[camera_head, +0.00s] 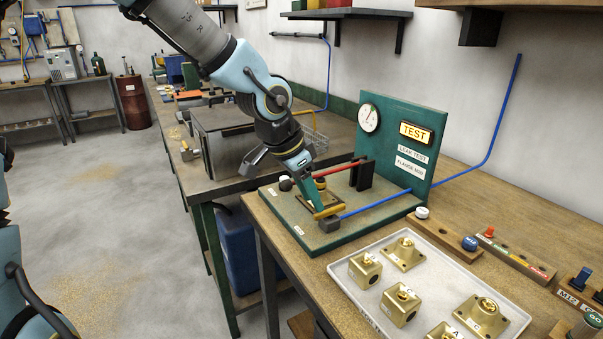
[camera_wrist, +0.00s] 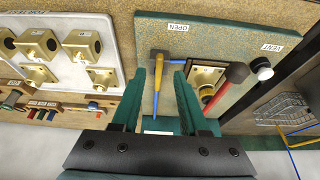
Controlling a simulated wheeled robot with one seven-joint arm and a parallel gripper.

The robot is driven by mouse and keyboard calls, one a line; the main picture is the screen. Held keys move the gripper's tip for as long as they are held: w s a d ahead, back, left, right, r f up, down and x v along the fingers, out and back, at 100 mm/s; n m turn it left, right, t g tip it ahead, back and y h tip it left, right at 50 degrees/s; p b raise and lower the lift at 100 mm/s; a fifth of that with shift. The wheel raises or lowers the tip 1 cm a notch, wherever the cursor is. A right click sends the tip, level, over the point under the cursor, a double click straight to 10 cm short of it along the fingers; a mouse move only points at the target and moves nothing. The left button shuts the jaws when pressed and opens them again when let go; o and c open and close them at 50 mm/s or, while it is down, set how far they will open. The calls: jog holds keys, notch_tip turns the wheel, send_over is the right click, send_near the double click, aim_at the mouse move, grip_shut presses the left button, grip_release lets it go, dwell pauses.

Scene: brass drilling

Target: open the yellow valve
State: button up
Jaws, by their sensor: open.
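The yellow valve's lever (camera_head: 328,211) sits at the front of the green test board (camera_head: 290,225), beside a dark block where the blue pipe (camera_head: 375,203) ends. In the wrist view the thin yellow lever (camera_wrist: 155,103) points from the dark valve block (camera_wrist: 158,58) toward my gripper. My gripper (camera_wrist: 160,76) is open, with one green finger on each side of the lever; I cannot tell whether either touches it. In the head view my gripper (camera_head: 314,198) reaches down right at the lever and partly hides it. An OPEN label (camera_wrist: 178,27) lies beyond the valve block.
A brass part in a fixture (camera_wrist: 207,82), a red clamp handle (camera_wrist: 230,85) and a black-and-white VENT knob (camera_wrist: 261,68) are close by. The upright green panel (camera_head: 400,130) carries a gauge (camera_head: 369,118) and lit TEST sign (camera_head: 416,132). A tray (camera_head: 345,280) of brass parts stands in front.

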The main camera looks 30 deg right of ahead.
jog(key=p+v, duration=0.1)
jog(key=v, duration=0.6)
dwell(0.4)
